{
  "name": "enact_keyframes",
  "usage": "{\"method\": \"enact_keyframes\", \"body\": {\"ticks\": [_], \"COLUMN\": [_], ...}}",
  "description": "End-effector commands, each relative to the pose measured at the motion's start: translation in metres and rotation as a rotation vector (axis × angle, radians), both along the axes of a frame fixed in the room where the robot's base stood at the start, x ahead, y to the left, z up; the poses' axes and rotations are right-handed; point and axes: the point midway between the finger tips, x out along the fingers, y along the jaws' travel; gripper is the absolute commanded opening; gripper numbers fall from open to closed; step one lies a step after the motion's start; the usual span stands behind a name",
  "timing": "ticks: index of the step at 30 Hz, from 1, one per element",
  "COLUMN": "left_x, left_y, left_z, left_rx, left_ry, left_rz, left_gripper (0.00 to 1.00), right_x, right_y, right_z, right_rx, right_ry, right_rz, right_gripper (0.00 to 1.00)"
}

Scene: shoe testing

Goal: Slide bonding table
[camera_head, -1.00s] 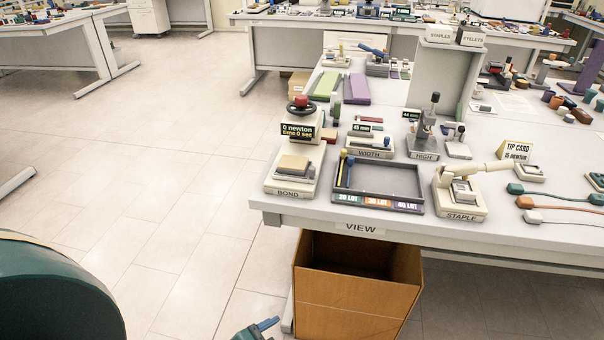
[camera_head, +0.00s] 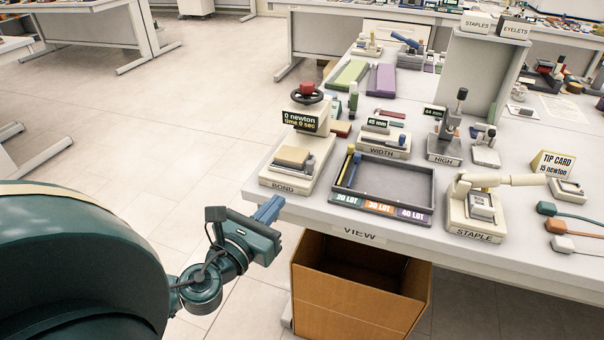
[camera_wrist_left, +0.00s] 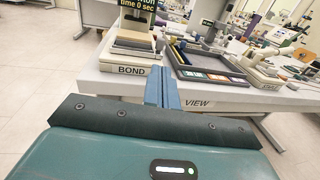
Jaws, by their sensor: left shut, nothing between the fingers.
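The bonding device labelled BOND (camera_head: 287,178) stands at the near left corner of the white table (camera_head: 330,225). It has a tan block (camera_head: 292,157) on a grey sliding table (camera_head: 288,170), a dark handwheel with a red knob (camera_head: 307,89), and a display reading 0 newton, time 0 sec. My left gripper (camera_head: 269,209) is shut and empty, just off the table's left corner, in front of and below the device. In the left wrist view its blue fingers (camera_wrist_left: 162,88) are together, pointing toward the table edge beside the BOND label (camera_wrist_left: 131,70). My right gripper is out of view.
A grey tray (camera_head: 428,195) with lot labels and the WIDTH gauge (camera_head: 384,150) stand right of the device. The STAPLE unit (camera_head: 474,232) is further right. An open brown box (camera_head: 350,305) is under the table. The floor at left is free.

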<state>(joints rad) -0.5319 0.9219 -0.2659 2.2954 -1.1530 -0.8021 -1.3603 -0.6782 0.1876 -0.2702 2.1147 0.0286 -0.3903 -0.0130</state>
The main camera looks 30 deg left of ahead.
Motion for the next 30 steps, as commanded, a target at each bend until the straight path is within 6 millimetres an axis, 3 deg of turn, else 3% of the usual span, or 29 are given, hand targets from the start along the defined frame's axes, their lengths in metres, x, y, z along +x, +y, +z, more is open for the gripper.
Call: {"method": "enact_keyframes", "body": {"ticks": [15,21,30], "left_x": [0.086,0.102,0.105], "left_y": [0.007,0.008,0.008], "left_z": [0.001,-0.001,-0.002], "left_rx": [-0.004,-0.004,-0.004], "left_ry": [-0.001,0.002,0.004], "left_rz": [0.001,0.001,0.0], "left_gripper": [0.0,0.0,0.0], "right_x": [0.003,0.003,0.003], "right_y": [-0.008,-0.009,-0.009], "right_z": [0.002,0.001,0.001], "right_rx": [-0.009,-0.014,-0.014], "right_ry": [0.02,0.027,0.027], "right_rz": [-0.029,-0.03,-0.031], "right_gripper": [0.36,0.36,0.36]}}
